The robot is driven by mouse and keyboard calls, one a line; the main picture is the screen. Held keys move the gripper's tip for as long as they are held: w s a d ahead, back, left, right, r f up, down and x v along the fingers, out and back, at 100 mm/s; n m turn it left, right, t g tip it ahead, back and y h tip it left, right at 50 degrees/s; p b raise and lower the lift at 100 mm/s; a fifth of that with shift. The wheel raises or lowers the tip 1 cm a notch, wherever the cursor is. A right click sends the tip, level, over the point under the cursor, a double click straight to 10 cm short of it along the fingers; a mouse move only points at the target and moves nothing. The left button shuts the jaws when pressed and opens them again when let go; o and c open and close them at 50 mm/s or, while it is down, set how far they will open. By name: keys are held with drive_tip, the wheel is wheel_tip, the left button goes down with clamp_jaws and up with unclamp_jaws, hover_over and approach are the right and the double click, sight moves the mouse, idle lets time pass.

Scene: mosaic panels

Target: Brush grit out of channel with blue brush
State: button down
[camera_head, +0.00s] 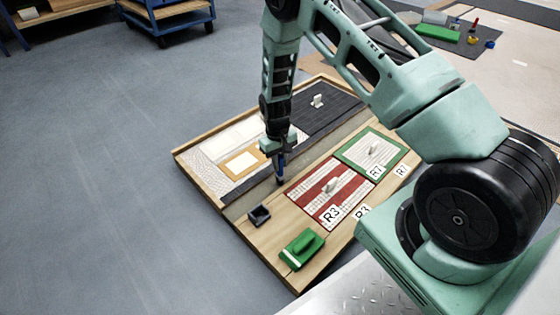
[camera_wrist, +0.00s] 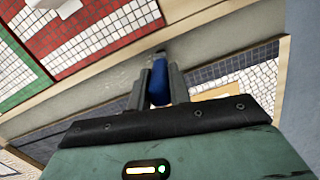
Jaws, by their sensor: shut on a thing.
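My gripper (camera_head: 281,150) is shut on the blue brush (camera_head: 281,170) and points it down at the wooden board. In the wrist view the blue brush (camera_wrist: 159,82) stands between my two fingers (camera_wrist: 159,88). The channel (camera_head: 255,198) is a grey-brown strip running diagonally across the board, between the mosaic panels. The brush's lower end is over the channel or at its edge; I cannot tell whether it touches. The channel also shows in the wrist view (camera_wrist: 225,45). The grit is too small to make out.
A small dark box (camera_head: 259,215) stands at the channel's near end. The red-and-white panel (camera_head: 322,200) and green-bordered panel (camera_head: 345,158) lie right of the channel. A white-handled dark panel (camera_head: 335,112) lies beyond.

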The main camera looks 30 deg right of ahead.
drive_tip(key=shift+d, duration=0.1)
drive_tip(key=shift+w+d+p, duration=0.8)
drive_tip(key=shift+w+d, duration=0.85)
drive_tip(key=shift+d, duration=6.8)
wheel_tip(320, 180, up, 5)
drive_tip(key=p, duration=0.4)
drive_tip(key=shift+f, duration=0.15)
drive_tip(key=shift+w+a+f+b, duration=0.1)
drive_tip(key=shift+w+f+b, duration=0.25)
drive_tip(key=shift+f, duration=0.25)
drive_tip(key=shift+w+f+b, duration=0.3)
drive_tip(key=shift+f+b, duration=0.15)
drive_tip(key=shift+f, duration=0.2)
drive_tip(key=shift+w+a+f+b, duration=0.1)
drive_tip(key=shift+w+f+b, duration=0.25)
drive_tip(key=shift+f, duration=0.25)
drive_tip(key=shift+s+f+b, duration=0.1)
drive_tip(key=shift+f+b, duration=0.2)
drive_tip(key=shift+f, duration=0.2)
